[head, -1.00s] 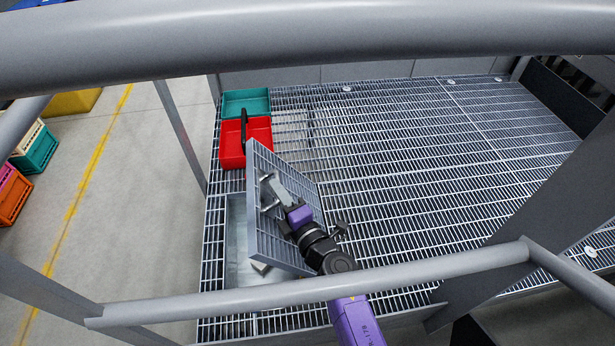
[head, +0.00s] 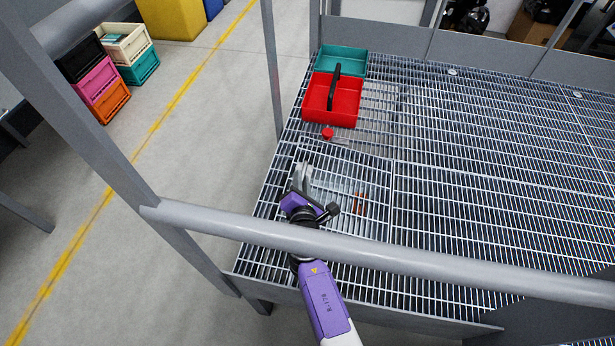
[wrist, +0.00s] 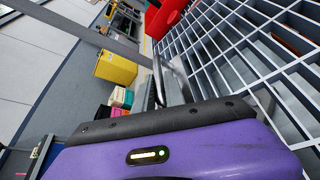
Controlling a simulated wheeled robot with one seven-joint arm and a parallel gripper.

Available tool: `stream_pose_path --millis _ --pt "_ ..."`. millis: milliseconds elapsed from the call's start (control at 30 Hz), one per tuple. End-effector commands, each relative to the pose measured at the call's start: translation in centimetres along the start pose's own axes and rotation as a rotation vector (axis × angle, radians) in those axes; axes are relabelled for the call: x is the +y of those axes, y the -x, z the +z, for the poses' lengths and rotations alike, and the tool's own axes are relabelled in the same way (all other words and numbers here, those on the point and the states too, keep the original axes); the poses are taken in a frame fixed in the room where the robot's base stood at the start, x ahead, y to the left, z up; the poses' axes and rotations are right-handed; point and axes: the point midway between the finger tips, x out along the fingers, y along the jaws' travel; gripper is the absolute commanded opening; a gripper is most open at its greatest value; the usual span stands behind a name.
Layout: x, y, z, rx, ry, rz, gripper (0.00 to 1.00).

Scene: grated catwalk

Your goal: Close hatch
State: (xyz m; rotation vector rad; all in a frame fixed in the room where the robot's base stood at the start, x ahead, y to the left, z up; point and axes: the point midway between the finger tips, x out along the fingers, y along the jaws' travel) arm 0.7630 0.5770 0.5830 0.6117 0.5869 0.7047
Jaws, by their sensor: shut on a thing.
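The hatch (head: 365,185) is a square grated metal panel in the catwalk floor. In the head view it lies flat, or very nearly so, in its opening; a small remaining tilt cannot be told. My gripper (head: 303,173) is over the left part of the hatch, shut on its handle, which is mostly hidden by the jaws and arm. In the wrist view, the grating (wrist: 265,60) fills the right side, close to the wrist, and a grey bar-like part (wrist: 158,78) stands near the middle.
A red tote with a black handle (head: 318,108) and a teal bin (head: 352,62) stand beyond the hatch. A small red-topped object (head: 327,133) lies between tote and hatch. A grey rail (head: 430,265) crosses in front of my arm. Grating to the right is clear.

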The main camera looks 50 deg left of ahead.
Motion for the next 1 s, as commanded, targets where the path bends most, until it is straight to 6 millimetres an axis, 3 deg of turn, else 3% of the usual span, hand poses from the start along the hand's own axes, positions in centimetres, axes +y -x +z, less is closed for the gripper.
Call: stream_pose_path --millis 200,600,633,733,1000 --pt "0.26 -0.44 -1.11 0.004 0.038 -0.002 0.00" --pt "0.27 -0.47 -1.20 0.005 0.043 -0.003 0.00" --pt "0.27 -0.47 -1.21 0.005 0.043 -0.003 0.17" --pt "0.17 -0.46 -1.17 0.004 0.043 -0.005 0.34" --pt "-0.17 -0.45 -1.03 0.001 0.043 -0.011 0.34"
